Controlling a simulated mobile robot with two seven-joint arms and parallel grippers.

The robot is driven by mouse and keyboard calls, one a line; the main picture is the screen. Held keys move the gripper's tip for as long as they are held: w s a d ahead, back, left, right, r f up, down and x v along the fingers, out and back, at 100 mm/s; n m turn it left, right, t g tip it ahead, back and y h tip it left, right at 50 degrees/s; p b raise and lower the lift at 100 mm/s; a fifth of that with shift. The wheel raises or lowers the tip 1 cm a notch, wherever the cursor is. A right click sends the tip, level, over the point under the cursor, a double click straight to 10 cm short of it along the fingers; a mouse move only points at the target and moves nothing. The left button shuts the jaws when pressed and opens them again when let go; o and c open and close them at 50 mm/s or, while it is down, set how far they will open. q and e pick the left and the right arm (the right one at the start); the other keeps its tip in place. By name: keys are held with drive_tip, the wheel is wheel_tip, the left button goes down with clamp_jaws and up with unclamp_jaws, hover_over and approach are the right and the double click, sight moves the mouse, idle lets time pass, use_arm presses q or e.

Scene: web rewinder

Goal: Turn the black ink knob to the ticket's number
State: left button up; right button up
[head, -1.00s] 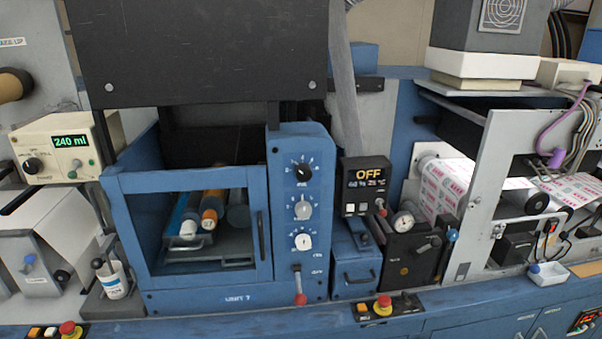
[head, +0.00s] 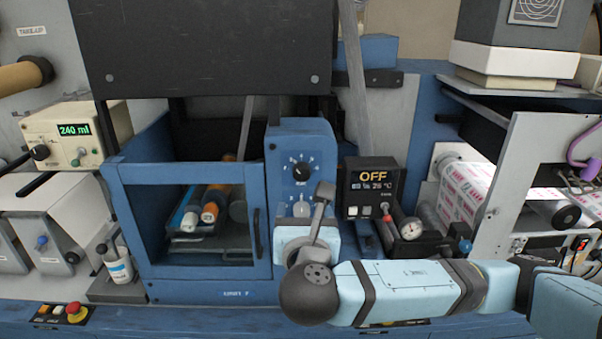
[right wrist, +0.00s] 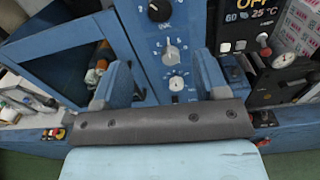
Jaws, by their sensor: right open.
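The black ink knob (head: 301,172) is the top knob on the blue control column of the press unit. It also shows at the top of the right wrist view (right wrist: 159,10), beyond my fingers. Two pale knobs sit below it; the upper one (head: 301,209) shows just above my wrist, and the lower one (right wrist: 176,84) shows in the wrist view. My right gripper (right wrist: 160,62) is open and empty in front of the column, with its two fingers apart on either side of the pale knobs. I cannot make out a ticket. My left gripper is not in view.
Left of the column is a blue framed window (head: 187,215) with rollers behind it. To the right stands a black display box (head: 370,185) reading OFF, with a gauge (head: 411,228) below it. A red stop button (head: 75,309) is at the lower left.

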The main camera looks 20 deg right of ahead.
sight(302, 174)
drive_tip(key=p+x, duration=0.1)
drive_tip(key=x, duration=0.3)
drive_tip(key=p+x, duration=0.1)
drive_tip(key=x, duration=0.3)
drive_tip(key=p+x, duration=0.1)
drive_tip(key=x, duration=0.3)
drive_tip(key=shift+w+r, duration=0.1)
drive_tip(key=shift+r, duration=0.25)
drive_tip(key=shift+w+d+f, duration=0.1)
drive_tip(key=shift+w+d, duration=0.1)
drive_tip(key=shift+w, duration=0.4)
drive_tip(key=shift+w+d+p, duration=0.1)
drive_tip(key=shift+w+p, duration=0.1)
drive_tip(key=shift+p, duration=0.1)
drive_tip(key=c, duration=0.7)
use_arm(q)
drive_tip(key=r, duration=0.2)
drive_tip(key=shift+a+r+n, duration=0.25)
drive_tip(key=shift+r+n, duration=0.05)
use_arm(e)
drive_tip(key=shift+c, duration=1.1)
